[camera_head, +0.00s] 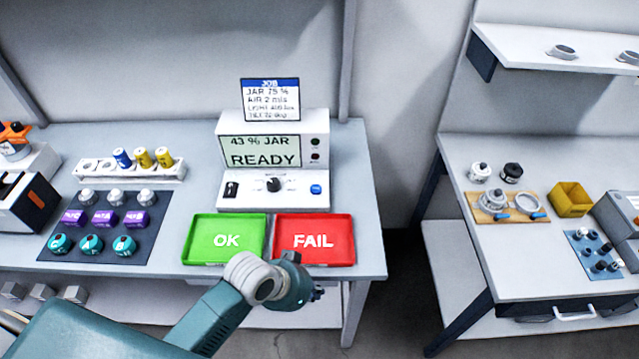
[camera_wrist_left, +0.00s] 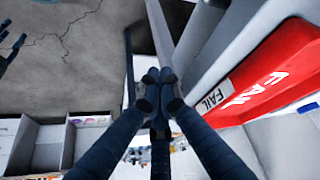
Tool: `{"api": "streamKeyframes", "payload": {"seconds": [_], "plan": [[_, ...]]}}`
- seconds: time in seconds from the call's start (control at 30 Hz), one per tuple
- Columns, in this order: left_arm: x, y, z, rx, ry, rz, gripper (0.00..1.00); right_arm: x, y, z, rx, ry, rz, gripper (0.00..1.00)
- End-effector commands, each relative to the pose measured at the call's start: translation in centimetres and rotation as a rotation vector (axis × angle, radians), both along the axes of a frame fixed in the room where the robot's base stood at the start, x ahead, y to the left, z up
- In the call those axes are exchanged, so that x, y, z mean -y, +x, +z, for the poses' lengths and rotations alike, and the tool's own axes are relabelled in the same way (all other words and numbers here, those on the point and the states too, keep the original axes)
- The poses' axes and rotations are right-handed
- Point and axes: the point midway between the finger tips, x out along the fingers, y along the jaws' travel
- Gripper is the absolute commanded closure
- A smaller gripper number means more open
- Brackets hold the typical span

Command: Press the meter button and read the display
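The meter (camera_head: 318,150) stands at the back of the left table. Its display (camera_head: 260,152) reads "43 % JAR" and "READY". A blue button (camera_head: 316,189) is at the right of its front panel, with a dark knob (camera_head: 274,185) and a black switch (camera_head: 231,189) to the left. My left gripper (camera_head: 317,293) is at the table's front edge, below the FAIL tray and well away from the button. In the left wrist view its fingertips (camera_wrist_left: 158,78) meet with nothing seen between them. A dark pronged shape at that view's left edge may be my right gripper (camera_wrist_left: 12,48).
A green OK tray (camera_head: 188,242) and red FAIL tray (camera_head: 350,226) lie before the meter. A job card (camera_head: 270,100) reads "JAR 75 %" on top. A dark mat (camera_head: 80,240) with sensors and a white rack (camera_head: 90,178) are left. A second table (camera_head: 540,275) stands right, across a gap.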

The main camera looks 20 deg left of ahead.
Motion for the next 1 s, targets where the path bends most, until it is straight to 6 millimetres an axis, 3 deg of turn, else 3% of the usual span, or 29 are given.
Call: {"api": "streamKeyframes", "payload": {"seconds": [0.03,0.23,0.4,0.57,0.67,0.8,1.0], "plan": [[0.5,0.1,1.9,0.012,-0.006,-0.022,1.00,0.1,0.0,0.6,0.000,-0.001,0.001,0.60],[2.3,0.7,6.8,0.054,-0.025,-0.126,1.00,0.9,0.0,1.6,0.000,-0.011,0.003,0.60],[3.5,4.2,7.1,0.086,-0.051,-0.224,1.00,1.4,0.0,1.4,-0.001,-0.016,0.006,0.60],[3.4,7.9,7.7,0.114,-0.070,-0.287,1.00,1.5,0.0,1.4,0.000,-0.017,0.005,0.60],[2.4,11.4,8.6,0.140,-0.078,-0.310,1.00,1.5,0.0,1.4,0.001,-0.017,0.005,0.60],[-0.7,17.2,10.9,0.183,-0.088,-0.304,1.00,1.4,0.0,1.4,0.000,-0.016,0.005,0.60],[-5.4,23.4,14.8,0.246,-0.101,-0.244,1.00,1.0,0.0,1.4,0.000,-0.012,0.004,0.60]]}}
